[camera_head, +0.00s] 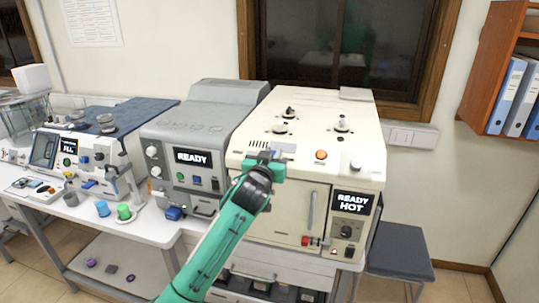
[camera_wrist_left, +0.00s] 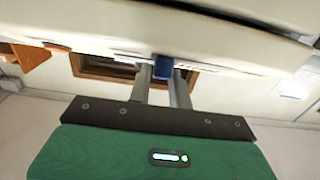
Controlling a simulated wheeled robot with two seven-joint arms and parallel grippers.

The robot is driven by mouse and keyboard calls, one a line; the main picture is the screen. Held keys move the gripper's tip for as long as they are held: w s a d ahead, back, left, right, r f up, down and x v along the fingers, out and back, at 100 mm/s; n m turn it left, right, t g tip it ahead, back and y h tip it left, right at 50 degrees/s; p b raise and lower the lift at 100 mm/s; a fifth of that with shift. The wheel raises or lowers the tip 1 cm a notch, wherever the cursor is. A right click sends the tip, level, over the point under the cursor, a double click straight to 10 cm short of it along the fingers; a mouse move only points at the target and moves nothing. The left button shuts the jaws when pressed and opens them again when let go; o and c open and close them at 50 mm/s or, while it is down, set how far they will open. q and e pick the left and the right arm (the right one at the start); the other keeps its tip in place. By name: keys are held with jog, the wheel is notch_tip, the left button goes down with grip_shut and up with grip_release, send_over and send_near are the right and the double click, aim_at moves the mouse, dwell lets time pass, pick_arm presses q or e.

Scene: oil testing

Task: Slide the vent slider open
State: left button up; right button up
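The cream oven-like machine (camera_head: 305,140) stands on the bench in the head view. A dark slotted vent (camera_head: 258,144) is on the left of its top front, with a blue-grey slider part (camera_head: 284,147) beside it. My left gripper (camera_head: 270,158) is at this vent and hides part of it. In the left wrist view its two fingers (camera_wrist_left: 163,82) stand a little apart, with a small blue knob (camera_wrist_left: 162,66) filling the gap at their tips; they look shut on it. How far the vent is open is hidden. My right gripper is not in view.
The machine's front has a display (camera_head: 353,202) reading READY HOT, a door handle (camera_head: 311,210) and a red valve (camera_head: 311,241). Knobs (camera_head: 342,124) rise from its top. A grey machine (camera_head: 192,140) stands close on the left. A grey stool (camera_head: 400,252) is on the right.

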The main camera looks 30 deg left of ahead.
pick_arm(q)
jog(key=o, duration=0.4)
jog(key=shift+d, duration=0.15)
jog(key=shift+c, duration=0.2)
jog(key=shift+d, duration=0.15)
jog(key=b+v, duration=0.5)
jog(key=v, duration=0.8)
jog(key=shift+s, duration=0.4)
jog(key=shift+w+f, duration=0.1)
jog(key=shift+f, duration=0.05)
